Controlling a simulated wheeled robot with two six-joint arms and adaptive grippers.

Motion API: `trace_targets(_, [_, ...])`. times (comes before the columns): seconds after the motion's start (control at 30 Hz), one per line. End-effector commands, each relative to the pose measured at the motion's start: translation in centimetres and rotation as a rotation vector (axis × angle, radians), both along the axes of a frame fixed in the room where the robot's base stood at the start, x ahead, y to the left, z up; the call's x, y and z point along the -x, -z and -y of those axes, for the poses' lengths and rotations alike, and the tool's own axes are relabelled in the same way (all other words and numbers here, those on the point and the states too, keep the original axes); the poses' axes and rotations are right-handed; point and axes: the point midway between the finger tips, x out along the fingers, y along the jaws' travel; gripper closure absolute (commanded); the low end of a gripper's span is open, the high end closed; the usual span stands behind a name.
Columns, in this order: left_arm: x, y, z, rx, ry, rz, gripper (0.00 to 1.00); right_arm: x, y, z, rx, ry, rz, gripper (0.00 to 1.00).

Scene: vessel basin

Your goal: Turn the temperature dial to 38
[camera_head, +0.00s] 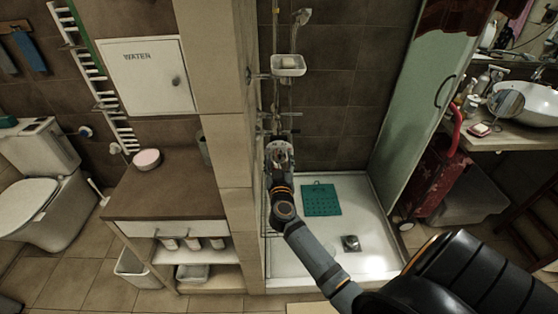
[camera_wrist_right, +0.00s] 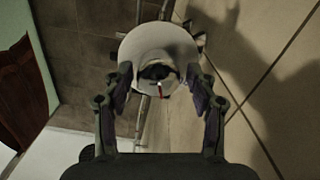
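The temperature dial shows in the right wrist view as a round white disc (camera_wrist_right: 158,37) with a dark centre and a small red mark pointing down in the picture. No numbers can be read on it. My right gripper (camera_wrist_right: 159,77) is open, with one finger on each side of the dark centre, overlapping the disc's lower edges in the picture. I cannot tell whether the fingers touch it. In the head view my right gripper (camera_head: 279,150) is at the shower wall beside the tiled partition and hides most of the dial. My left gripper is not in view.
A tiled partition (camera_head: 226,170) stands close on the left of my right arm. A soap dish (camera_head: 288,65) hangs above the gripper. The shower tray (camera_head: 360,215) holds a green mat (camera_head: 321,199). A glass panel (camera_head: 420,110) stands to the right.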

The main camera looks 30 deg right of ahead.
Motion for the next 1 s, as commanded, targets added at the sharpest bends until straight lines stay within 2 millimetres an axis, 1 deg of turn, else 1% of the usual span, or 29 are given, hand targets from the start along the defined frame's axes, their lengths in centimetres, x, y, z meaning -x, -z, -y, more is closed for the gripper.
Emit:
trace_targets(0.03, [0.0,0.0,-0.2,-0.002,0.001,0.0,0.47,0.0,0.0,0.0,0.0,0.0,0.0,0.53])
trace_targets(0.2, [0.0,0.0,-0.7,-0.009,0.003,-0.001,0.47,0.0,0.0,0.0,0.0,0.0,0.0,0.77])
trace_targets(0.3, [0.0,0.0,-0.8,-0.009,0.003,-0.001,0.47,0.0,0.0,0.0,0.0,0.0,0.0,0.87])
trace_targets(0.47, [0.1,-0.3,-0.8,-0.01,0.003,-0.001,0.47,0.0,-0.1,0.0,-0.011,0.0,0.005,0.87])
trace_targets(0.67, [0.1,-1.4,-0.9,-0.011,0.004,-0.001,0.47,0.0,-0.3,0.0,-0.072,-0.001,0.043,0.87])
trace_targets(1.0, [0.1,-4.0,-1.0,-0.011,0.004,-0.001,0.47,0.0,-0.4,0.0,-0.298,0.0,0.181,0.87])
